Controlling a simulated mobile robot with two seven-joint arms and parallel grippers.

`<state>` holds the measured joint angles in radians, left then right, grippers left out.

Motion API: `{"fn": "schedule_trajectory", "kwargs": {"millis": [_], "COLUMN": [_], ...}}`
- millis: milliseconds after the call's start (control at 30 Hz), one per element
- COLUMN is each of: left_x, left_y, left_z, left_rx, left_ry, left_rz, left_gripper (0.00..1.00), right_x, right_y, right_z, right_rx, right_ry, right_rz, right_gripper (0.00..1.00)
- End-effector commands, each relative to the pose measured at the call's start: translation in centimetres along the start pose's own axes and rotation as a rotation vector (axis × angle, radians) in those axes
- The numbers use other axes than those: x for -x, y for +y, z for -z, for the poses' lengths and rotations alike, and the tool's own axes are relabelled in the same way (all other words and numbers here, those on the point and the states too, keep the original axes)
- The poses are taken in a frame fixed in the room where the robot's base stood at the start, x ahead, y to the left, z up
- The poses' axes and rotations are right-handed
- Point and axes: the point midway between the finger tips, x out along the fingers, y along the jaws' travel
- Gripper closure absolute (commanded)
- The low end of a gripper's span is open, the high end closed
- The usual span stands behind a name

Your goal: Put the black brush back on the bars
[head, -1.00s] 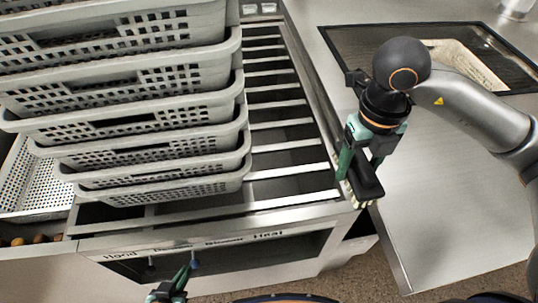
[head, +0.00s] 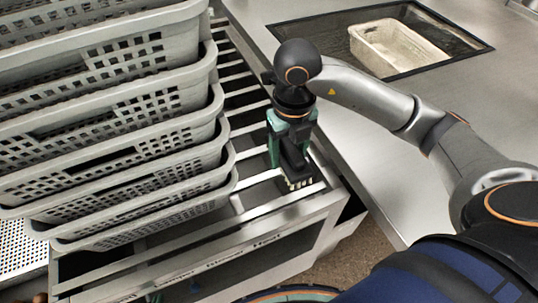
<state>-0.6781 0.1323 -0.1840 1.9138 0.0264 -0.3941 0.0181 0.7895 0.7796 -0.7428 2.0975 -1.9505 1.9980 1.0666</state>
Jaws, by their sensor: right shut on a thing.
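The black brush (head: 294,160) has a dark body and pale bristles facing down. My right gripper (head: 287,150) is shut on it, and its fingers partly hide the brush. The brush is at the right end of the metal bars (head: 262,178), just over the front bars and near the frame's right edge. I cannot tell whether the bristles touch the bars.
A tall stack of grey perforated baskets (head: 165,160) stands on the left part of the bars. A steel counter (head: 345,120) lies to the right, with a dark recess holding a pale tub (head: 397,45). A narrow strip of bars is free beside the stack.

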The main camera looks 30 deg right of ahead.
Motion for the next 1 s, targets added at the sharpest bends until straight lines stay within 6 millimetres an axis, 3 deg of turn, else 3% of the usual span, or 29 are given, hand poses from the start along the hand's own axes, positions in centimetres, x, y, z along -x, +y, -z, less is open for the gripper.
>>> {"fn": "schedule_trajectory", "kwargs": {"millis": [133, 400, 667, 900, 1000], "left_x": [0.3, 0.3, 0.3, 0.8, 0.7], "left_y": [0.0, 0.1, 0.1, 0.1, 0.1], "left_z": [0.3, 0.3, 0.4, 0.8, 0.8], "left_rx": [0.0, 0.0, 0.0, 0.001, 0.001], "left_ry": [0.0, 0.0, 0.0, 0.0, 0.0], "left_rz": [0.0, -0.001, -0.001, 0.0, 0.0], "left_gripper": [1.0, 1.0, 1.0, 1.0, 1.0], "right_x": [-1.2, -5.8, -7.1, -10.1, -10.2], "right_y": [0.2, 0.4, 0.5, 0.5, 0.5], "right_z": [-3.1, -6.7, -7.8, -7.8, -7.8], "right_rx": [-0.002, 0.0, 0.001, 0.001, 0.002], "right_ry": [0.002, 0.001, 0.0, 0.001, -0.002], "right_rz": [0.0, 0.0, 0.0, 0.0, 0.0], "right_gripper": [0.88, 0.88, 0.88, 0.88, 0.88]}}
